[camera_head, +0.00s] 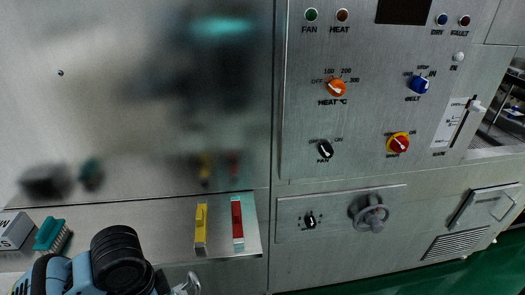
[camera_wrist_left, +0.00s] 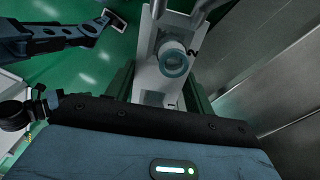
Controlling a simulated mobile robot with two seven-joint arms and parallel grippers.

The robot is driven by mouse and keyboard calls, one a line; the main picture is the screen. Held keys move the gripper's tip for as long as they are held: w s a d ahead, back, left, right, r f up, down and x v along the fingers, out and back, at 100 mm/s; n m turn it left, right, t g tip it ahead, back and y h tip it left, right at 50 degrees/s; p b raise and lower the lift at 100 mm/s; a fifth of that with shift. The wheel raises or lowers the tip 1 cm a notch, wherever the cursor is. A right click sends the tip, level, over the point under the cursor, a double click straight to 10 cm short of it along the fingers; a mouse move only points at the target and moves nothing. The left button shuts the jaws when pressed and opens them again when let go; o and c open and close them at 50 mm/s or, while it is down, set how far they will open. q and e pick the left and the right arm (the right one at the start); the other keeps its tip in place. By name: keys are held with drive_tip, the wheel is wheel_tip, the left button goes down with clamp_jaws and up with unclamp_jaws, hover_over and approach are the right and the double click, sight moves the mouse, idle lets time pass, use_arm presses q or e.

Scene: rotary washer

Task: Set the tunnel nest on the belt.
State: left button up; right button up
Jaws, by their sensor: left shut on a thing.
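In the left wrist view, a pale plate with a cylinder ringed in teal (camera_wrist_left: 172,62) stands out past my left gripper (camera_wrist_left: 162,92); it appears to be the tunnel nest. The gripper is shut on it, though its finger contact is mostly hidden. In the head view my black and blue left arm is at the bottom left, with a small piece of bare metal beside it at the lower edge. A dark blue arm of mine reaches in at the upper left of the wrist view; its end (camera_wrist_left: 106,22) is too small to read. The belt is not visible.
A steel control panel (camera_head: 375,115) with knobs fills the right of the head view. Green floor shows at the lower right.

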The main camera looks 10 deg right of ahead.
use_arm(q)
drive_tip(key=w+a+f+n, duration=0.1)
drive_tip(key=a+f+n, duration=0.6)
drive_tip(key=n, duration=0.6)
drive_tip(key=shift+w+f+n, duration=0.35)
drive_tip(key=shift+f+n, duration=0.05)
drive_tip(key=shift+f, duration=0.15)
drive_tip(key=shift+s+d, duration=0.1)
drive_tip(key=shift+s, duration=0.1)
